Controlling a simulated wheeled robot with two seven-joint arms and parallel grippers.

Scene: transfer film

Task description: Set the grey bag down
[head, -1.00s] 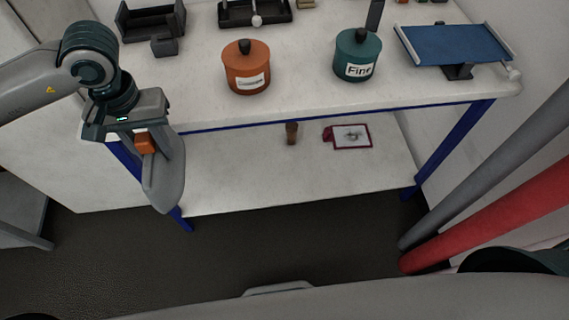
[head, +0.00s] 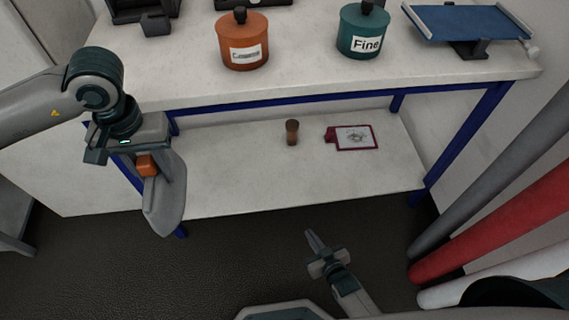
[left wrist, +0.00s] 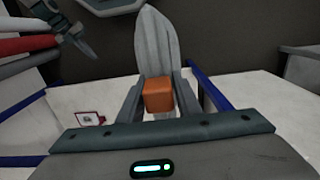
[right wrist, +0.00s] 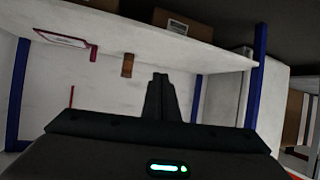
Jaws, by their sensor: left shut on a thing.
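My left gripper (head: 148,165) is shut on the grey bag (head: 166,205), a long, pointed grey thing with an orange block at its gripped end. The bag hangs in the air in front of the left end of the bench. In the left wrist view the orange block (left wrist: 159,95) sits between the fingers and the grey bag (left wrist: 155,45) stretches away beyond it. My right gripper (head: 316,243) is low in front of the bench over the dark floor. Its fingers (right wrist: 160,90) look closed together with nothing between them.
The white bench top (head: 300,85) holds an orange pot (head: 242,45), a teal pot labelled Fine (head: 362,30) and a blue tray stand (head: 465,24). The lower shelf (head: 250,175) holds a brown cylinder (head: 292,132) and a red-framed card (head: 355,137), with much bare room. Grey and red pipes (head: 500,220) run at right.

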